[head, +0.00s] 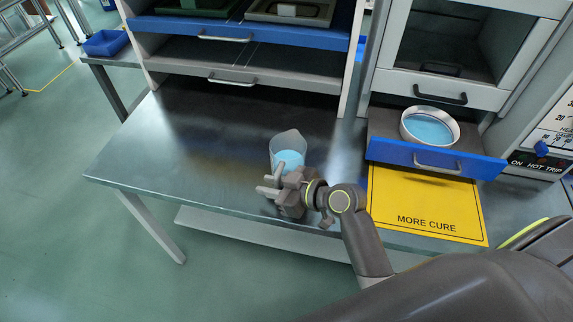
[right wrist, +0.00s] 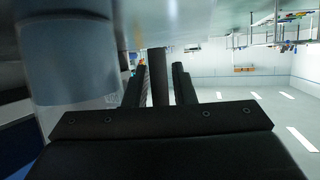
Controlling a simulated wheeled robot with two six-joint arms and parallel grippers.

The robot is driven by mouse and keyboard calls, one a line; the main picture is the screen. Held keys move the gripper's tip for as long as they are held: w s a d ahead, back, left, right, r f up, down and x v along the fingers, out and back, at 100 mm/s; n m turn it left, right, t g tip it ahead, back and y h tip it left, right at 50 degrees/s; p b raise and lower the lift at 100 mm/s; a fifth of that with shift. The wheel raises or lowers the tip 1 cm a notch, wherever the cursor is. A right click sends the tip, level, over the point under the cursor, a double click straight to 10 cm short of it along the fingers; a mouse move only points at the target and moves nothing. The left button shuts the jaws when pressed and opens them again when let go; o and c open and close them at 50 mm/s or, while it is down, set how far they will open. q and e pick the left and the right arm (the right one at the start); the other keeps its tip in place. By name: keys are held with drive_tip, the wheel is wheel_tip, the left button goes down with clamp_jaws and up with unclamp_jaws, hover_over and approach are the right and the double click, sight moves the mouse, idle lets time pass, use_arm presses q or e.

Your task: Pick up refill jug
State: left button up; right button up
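The refill jug (head: 287,150) is clear, with light blue liquid in it. It stands upright near the front edge of the metal bench (head: 200,150). My right gripper (head: 269,184) is at the jug's near side and partly hides its lower part. In the right wrist view the jug (right wrist: 78,60) fills the left side, close to the fingers. There my right gripper's fingers (right wrist: 158,82) stand apart, with a dark upright bar between them and gaps beside it. I cannot tell whether the bar is the jug's handle. My left gripper is not in view.
A round white dish (head: 430,126) of blue liquid sits in the open blue-fronted drawer (head: 400,153) at right. A yellow "MORE CURE" panel (head: 425,205) lies before it. A shelf unit with drawers (head: 240,60) stands behind. The bench's left side is clear.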

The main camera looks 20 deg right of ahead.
clamp_jaws()
drive_tip(key=shift+r, duration=0.2)
